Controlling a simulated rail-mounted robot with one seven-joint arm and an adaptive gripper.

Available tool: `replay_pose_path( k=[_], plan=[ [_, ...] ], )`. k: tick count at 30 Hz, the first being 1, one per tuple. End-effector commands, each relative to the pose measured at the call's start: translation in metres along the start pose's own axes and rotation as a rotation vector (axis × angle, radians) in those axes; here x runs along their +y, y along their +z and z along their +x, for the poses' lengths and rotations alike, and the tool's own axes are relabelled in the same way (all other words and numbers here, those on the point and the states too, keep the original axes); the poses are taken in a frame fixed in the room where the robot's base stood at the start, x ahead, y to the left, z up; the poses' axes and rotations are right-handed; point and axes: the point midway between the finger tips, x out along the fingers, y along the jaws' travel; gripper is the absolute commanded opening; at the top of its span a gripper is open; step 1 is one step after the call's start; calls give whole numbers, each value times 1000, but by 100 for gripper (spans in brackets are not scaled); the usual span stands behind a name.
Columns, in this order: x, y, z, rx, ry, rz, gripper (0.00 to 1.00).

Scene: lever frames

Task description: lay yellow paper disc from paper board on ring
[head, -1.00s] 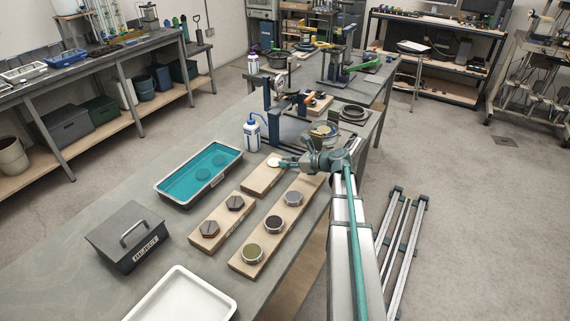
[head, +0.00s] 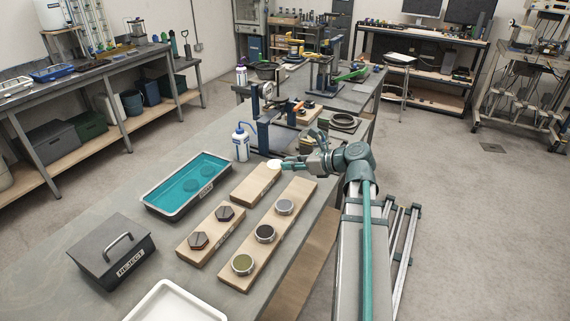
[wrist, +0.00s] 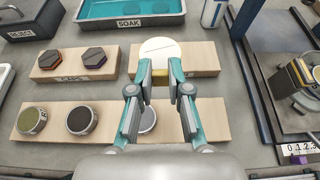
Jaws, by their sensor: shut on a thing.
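A pale cream paper disc (wrist: 160,48) with a thin line across it is in front of my gripper (wrist: 160,78). A small yellow part (wrist: 160,77) at the disc's near edge sits between the fingertips, and my gripper is shut on it. The disc (head: 274,163) also shows at the far end of the paper board (head: 253,186), overlapping the board's edge; its height above the board is unclear. The paper board (wrist: 203,59) shows behind the fingers in the wrist view. I cannot tell for certain which part is the ring; a round metal piece (wrist: 312,97) is at right.
A long board (head: 256,244) holds several round tins, and a shorter board (head: 207,241) holds two dark hexagonal pieces. A teal SOAK tray (head: 183,206) and a REJECT box (head: 111,251) stand left. A wash bottle (head: 241,145) and blue-framed apparatus (head: 263,133) stand beyond the paper board.

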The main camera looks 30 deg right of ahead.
Motion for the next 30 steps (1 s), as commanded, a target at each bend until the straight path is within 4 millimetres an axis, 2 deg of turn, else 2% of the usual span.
replay_pose_path(
  k=[5, 8, 11, 18, 24, 30],
  plan=[
    [6, 6, -16, 0, -6, 2, 2],
    [-10, 12, -21, 0, -15, 8, 2],
    [-44, 18, -22, 1, -26, 12, 2],
    [-148, 26, -19, 0, -43, 20, 2],
    [-234, 22, -14, 0, -44, 20, 2],
    [-300, 12, -6, 0, -35, 15, 2]
  ],
)
